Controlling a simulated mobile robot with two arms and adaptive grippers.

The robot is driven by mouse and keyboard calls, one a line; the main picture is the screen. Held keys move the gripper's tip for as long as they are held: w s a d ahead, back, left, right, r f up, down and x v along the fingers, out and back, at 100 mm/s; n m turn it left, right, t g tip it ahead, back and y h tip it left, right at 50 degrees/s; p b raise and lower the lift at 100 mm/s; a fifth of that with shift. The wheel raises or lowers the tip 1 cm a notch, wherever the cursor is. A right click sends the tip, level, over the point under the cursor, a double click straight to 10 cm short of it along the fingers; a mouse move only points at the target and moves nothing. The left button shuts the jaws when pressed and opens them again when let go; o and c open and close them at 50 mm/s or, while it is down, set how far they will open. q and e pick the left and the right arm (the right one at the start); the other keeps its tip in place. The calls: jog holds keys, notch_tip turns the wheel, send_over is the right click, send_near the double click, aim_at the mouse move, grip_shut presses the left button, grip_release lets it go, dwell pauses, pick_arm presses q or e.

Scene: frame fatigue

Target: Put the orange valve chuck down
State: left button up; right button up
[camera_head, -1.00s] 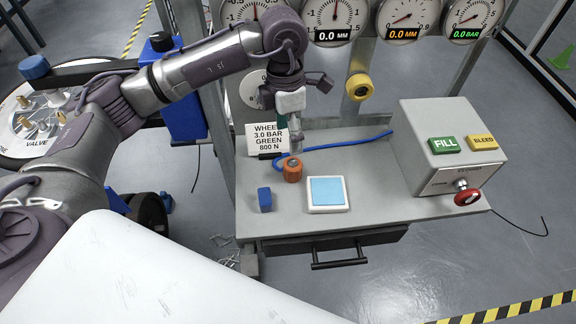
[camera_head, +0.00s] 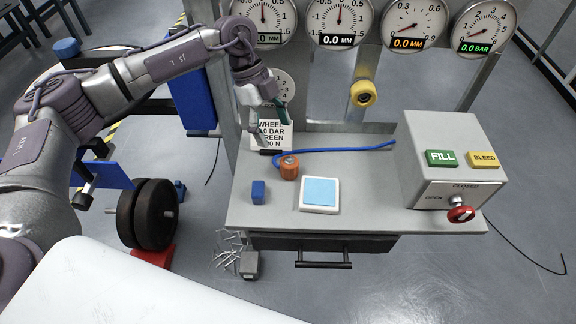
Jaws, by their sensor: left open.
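The orange valve chuck (camera_head: 289,168) sits on the grey bench top (camera_head: 365,180), joined to a blue hose (camera_head: 345,147) that runs right along the bench. My left gripper (camera_head: 270,128) is open and empty, above and a little left of the chuck and apart from it. It is in front of the white sign and hides part of its text. My right gripper is not in view.
A blue block (camera_head: 258,191) and a white tray with a light blue pad (camera_head: 320,192) stand near the chuck. A grey control box (camera_head: 450,150) with FILL and BLEED buttons and a red knob fills the right end. Gauges (camera_head: 340,22) hang behind.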

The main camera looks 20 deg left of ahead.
aim_at(287, 159)
pick_arm(q)
jog(key=p+x, duration=0.1)
jog(key=x, duration=0.4)
jog(key=shift+d+f, duration=0.1)
jog(key=shift+f, duration=0.2)
jog(key=shift+s+d+f, duration=0.15)
jog(key=shift+d+f, duration=0.1)
jog(key=shift+f, duration=0.2)
jog(key=p+x, duration=0.1)
jog(key=x, duration=0.2)
jog(key=shift+s+d+f+p, duration=0.1)
jog(key=shift+d+f+p, duration=0.1)
jog(key=shift+f+p, duration=0.1)
jog(key=shift+d+f, duration=0.1)
jog(key=shift+f, duration=0.3)
jog(key=c, duration=1.4)
jog(key=shift+o, duration=0.2)
jog(key=shift+r, duration=0.1)
